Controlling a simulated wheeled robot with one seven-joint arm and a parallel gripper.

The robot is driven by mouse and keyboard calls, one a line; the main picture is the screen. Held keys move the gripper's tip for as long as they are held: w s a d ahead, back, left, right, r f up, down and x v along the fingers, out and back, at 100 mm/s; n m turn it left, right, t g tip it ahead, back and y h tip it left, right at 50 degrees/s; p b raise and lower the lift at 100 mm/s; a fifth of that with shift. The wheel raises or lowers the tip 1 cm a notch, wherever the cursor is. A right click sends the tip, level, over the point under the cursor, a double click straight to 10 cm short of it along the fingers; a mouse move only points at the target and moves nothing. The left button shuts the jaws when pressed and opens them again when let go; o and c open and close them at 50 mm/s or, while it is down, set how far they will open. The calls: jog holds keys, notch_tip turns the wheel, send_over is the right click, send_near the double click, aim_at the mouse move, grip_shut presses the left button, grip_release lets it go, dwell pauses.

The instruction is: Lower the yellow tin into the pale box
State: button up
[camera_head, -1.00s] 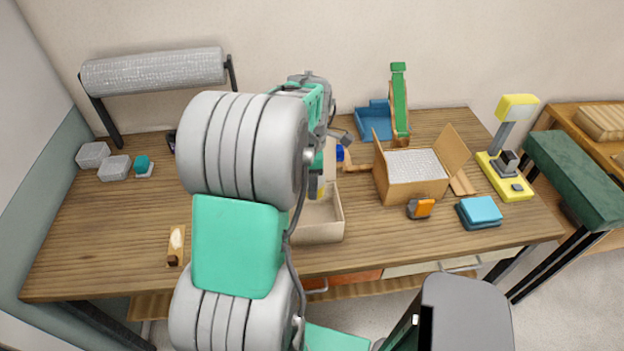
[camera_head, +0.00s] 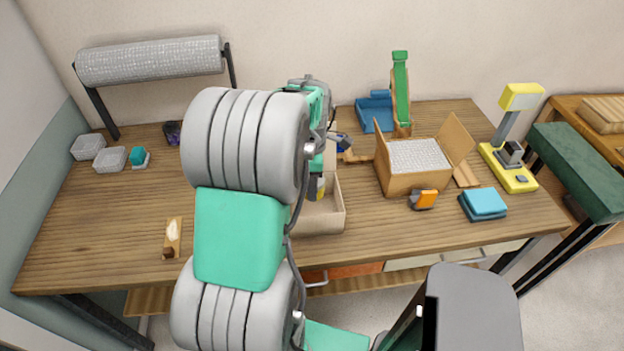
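The pale box (camera_head: 325,221) is an open-topped carton on the desk, partly hidden on its left by my arm. A small part of the yellow tin (camera_head: 321,184) shows at the box's opening, beside a grey finger of my gripper (camera_head: 316,186). My gripper points down over the back part of the box. My arm covers most of the gripper and the tin. I cannot tell whether the fingers press on the tin, or whether the tin touches the box floor.
A cardboard box (camera_head: 415,181) with raised flaps stands right of the pale box. A wooden block (camera_head: 172,238) is at left. The desk's left middle is clear.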

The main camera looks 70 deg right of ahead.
jog(key=shift+f+b, duration=1.25)
jog(key=shift+f, duration=1)
jog(key=shift+f+b, duration=1.65)
jog(key=shift+f, duration=0.85)
jog(key=o, duration=1.6)
jog(key=shift+c, duration=0.2)
